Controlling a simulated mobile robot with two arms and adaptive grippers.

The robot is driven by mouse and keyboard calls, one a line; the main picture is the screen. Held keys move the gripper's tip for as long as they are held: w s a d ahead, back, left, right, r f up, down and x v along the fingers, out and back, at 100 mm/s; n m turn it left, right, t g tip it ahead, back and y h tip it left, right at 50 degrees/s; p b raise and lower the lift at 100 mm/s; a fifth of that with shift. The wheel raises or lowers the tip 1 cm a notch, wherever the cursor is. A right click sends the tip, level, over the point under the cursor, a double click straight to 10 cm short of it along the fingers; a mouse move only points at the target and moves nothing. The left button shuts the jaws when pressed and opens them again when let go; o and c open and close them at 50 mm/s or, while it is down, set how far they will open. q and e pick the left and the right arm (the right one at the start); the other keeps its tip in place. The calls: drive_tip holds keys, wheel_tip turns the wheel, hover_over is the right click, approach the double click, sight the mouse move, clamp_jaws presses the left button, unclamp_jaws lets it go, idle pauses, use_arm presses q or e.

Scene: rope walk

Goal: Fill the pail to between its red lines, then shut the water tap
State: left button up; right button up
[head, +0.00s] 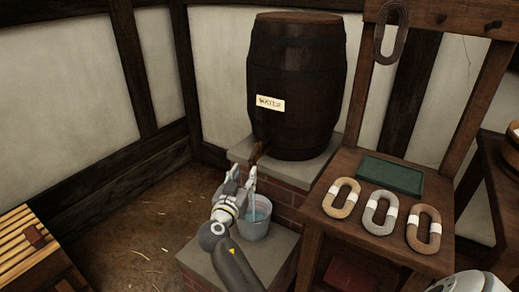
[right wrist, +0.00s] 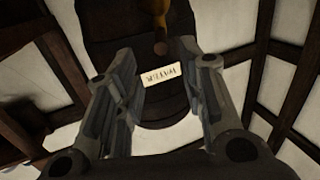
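The wooden water tap (head: 259,149) sticks out low on the dark barrel, and it also shows in the right wrist view (right wrist: 160,30). The pail (head: 254,228) stands upright on a stone-topped brick step below the tap. Bluish water shows inside it, and a pale streak above looks like a falling stream. Its red lines cannot be made out. My right gripper (head: 242,178) is open and empty, just below and in front of the tap, partly hiding the pail. In the right wrist view its fingers (right wrist: 160,95) are wide apart. My left gripper is not in view.
The barrel (head: 295,75) with its WATER label (head: 270,103) rests on a brick plinth. A wooden stand (head: 340,230) at right holds rope coils (head: 380,213) and a green tray (head: 391,175). A slatted bench (head: 30,250) is at lower left. The floor between is open.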

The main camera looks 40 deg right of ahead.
approach(258, 145)
drive_tip(key=x, duration=0.5)
drive_tip(key=shift+a+f, duration=0.1)
drive_tip(key=shift+f, duration=0.1)
clamp_jaws()
idle(0.4)
